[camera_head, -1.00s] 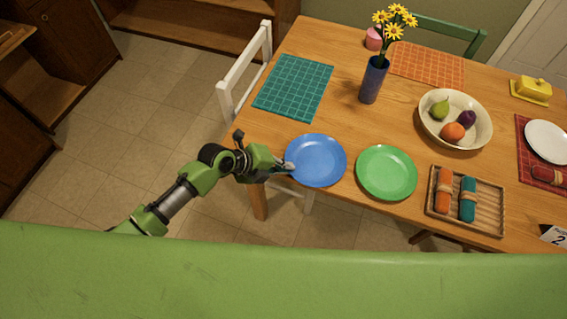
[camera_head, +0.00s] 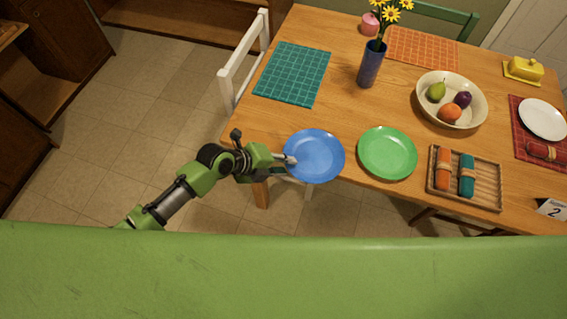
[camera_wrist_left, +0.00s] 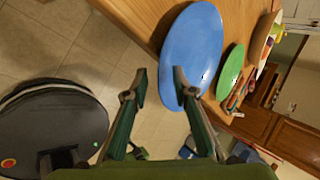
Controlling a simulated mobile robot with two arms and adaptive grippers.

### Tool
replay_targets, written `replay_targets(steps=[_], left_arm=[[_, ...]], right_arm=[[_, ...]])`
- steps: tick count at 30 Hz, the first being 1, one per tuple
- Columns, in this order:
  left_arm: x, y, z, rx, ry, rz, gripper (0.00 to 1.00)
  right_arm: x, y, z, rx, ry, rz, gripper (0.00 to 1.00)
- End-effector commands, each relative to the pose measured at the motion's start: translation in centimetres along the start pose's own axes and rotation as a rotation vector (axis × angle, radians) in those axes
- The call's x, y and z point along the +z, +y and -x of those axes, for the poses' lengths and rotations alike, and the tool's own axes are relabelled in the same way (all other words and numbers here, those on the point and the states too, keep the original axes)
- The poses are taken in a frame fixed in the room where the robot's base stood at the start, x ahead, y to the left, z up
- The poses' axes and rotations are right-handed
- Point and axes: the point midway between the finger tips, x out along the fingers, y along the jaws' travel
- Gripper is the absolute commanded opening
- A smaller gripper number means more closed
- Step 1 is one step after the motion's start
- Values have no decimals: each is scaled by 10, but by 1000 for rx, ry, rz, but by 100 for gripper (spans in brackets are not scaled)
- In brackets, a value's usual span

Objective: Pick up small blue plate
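The blue plate (camera_head: 318,157) lies near the left front edge of the wooden table, left of the green plate (camera_head: 388,154). My left gripper (camera_head: 291,160) is at the blue plate's left rim, with its fingertips overlapping the rim in the head view. In the left wrist view the fingers (camera_wrist_left: 160,86) stand apart. One fingertip overlaps the blue plate (camera_wrist_left: 193,50) and the other is outside its edge, over the floor. I cannot tell whether a finger touches the plate. My right gripper is not in view.
A slatted tray (camera_head: 485,183) with rolled napkins is to the right of the green plate. A fruit bowl (camera_head: 477,92), a blue vase (camera_head: 371,66) and a teal placemat (camera_head: 293,74) stand further back. A white chair (camera_head: 244,62) is at the left edge.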

Motion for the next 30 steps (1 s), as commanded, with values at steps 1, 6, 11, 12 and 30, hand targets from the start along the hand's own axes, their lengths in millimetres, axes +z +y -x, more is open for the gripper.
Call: replay_targets(steps=[1,6,11,12,30], left_arm=[[0,-1,0,-2,-1,0,24],[1,-2,0,-3,-2,0,24],[1,-2,4,-4,-3,-1,24],[2,-2,8,-4,-3,-1,24],[2,0,110,-1,-3,-2,24]], right_arm=[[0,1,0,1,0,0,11],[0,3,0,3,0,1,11],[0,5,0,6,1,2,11],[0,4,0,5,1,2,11],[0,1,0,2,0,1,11]])
